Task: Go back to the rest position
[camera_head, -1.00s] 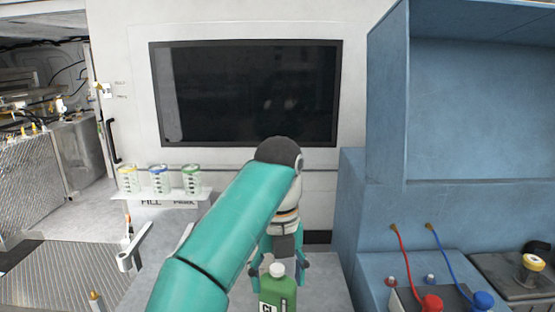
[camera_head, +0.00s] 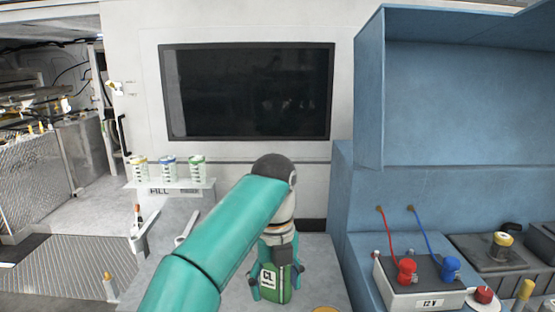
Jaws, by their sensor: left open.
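My left arm (camera_head: 220,240) reaches in from the bottom left. Its gripper (camera_head: 275,282) points down, with dark fingers spread on either side of a green bottle (camera_head: 278,290). The bottle stands upright on the light grey surface, and its white label reads "CL". The wrist hides the bottle's cap, and I cannot tell whether a finger touches it. My right gripper is not in view.
A dark screen (camera_head: 247,92) hangs behind. At right stand a blue cabinet (camera_head: 450,100) and a 12 V box (camera_head: 420,290) with red and blue cables. Floor shows at left.

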